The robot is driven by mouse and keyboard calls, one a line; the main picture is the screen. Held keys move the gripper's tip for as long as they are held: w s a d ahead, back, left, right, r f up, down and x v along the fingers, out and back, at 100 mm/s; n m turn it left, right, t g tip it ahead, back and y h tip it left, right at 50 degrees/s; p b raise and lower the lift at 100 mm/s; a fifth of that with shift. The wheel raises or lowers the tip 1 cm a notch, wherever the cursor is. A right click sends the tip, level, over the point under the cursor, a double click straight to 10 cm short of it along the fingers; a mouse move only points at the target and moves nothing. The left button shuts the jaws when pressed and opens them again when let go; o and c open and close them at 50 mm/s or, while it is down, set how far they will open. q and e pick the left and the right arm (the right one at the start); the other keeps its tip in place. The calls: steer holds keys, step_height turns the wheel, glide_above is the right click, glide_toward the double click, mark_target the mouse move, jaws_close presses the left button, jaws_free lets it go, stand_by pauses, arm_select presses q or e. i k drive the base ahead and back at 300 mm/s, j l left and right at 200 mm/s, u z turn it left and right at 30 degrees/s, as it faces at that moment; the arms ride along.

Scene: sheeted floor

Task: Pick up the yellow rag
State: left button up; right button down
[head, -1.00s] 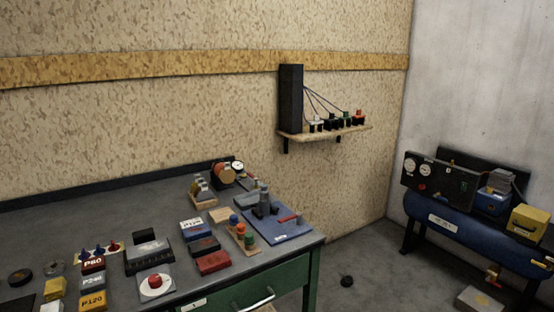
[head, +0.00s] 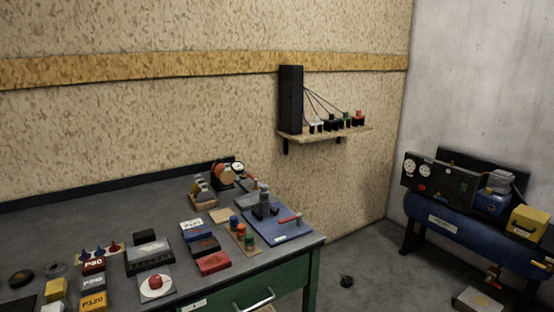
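I cannot pick out a yellow rag with certainty. A yellow folded or box-shaped thing (head: 528,222) sits on the right end of the blue compressor tank (head: 450,228); I cannot tell whether it is cloth. At the lower left of the workbench are a small yellow block (head: 56,289) and an orange-yellow block marked P120 (head: 93,300). Neither of my grippers is in view.
A wall shelf (head: 312,136) carries small devices.

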mark_target(57, 290)
steer(key=u, duration=1.45)
